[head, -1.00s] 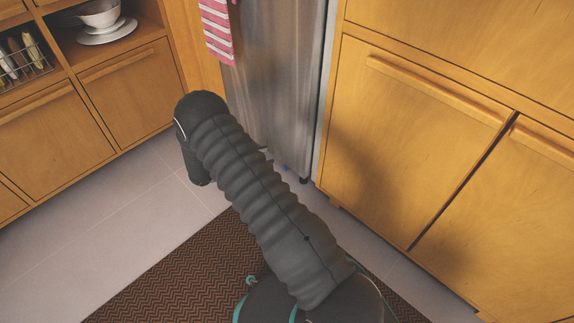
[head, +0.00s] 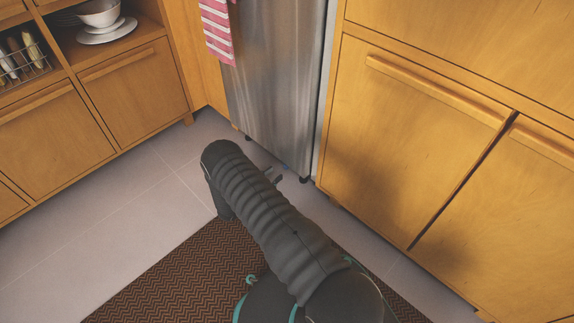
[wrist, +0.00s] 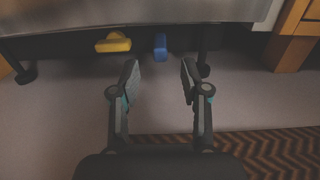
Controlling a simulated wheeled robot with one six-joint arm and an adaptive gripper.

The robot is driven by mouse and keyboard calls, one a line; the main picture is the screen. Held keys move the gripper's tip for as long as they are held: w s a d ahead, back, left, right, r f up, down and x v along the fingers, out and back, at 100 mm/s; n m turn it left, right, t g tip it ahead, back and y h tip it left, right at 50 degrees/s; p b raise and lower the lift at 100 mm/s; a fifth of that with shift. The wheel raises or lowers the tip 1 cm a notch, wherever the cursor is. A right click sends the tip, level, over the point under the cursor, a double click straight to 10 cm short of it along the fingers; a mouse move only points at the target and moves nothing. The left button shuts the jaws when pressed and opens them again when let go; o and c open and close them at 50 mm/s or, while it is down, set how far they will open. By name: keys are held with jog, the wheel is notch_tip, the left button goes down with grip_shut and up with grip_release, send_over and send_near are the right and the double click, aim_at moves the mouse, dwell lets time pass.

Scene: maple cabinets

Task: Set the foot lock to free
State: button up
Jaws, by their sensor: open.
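The wrist view shows a small blue piece (wrist: 160,46) and a yellow piece (wrist: 114,43) under the lower edge of the steel appliance (wrist: 140,14). Either could belong to the foot lock; I see no label to tell which. My gripper (wrist: 159,68) is open and empty, low over the floor, its fingers pointing toward the appliance. The blue piece lies ahead between the fingertips, and the yellow one is ahead and left. Neither is visibly touched. In the head view my arm hides most of the gripper, and the yellow piece cannot be made out.
A dark foot or caster (wrist: 26,74) stands under the appliance at left, another at right near my right finger. Wooden cabinets (head: 420,130) stand to the right and at left. A brown patterned mat (head: 180,270) lies on the tiled floor. A striped towel (head: 216,28) hangs on the appliance.

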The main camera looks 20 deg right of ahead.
aim_at(284, 166)
jog(key=x, duration=0.8)
jog(key=shift+d, duration=0.1)
grip_shut()
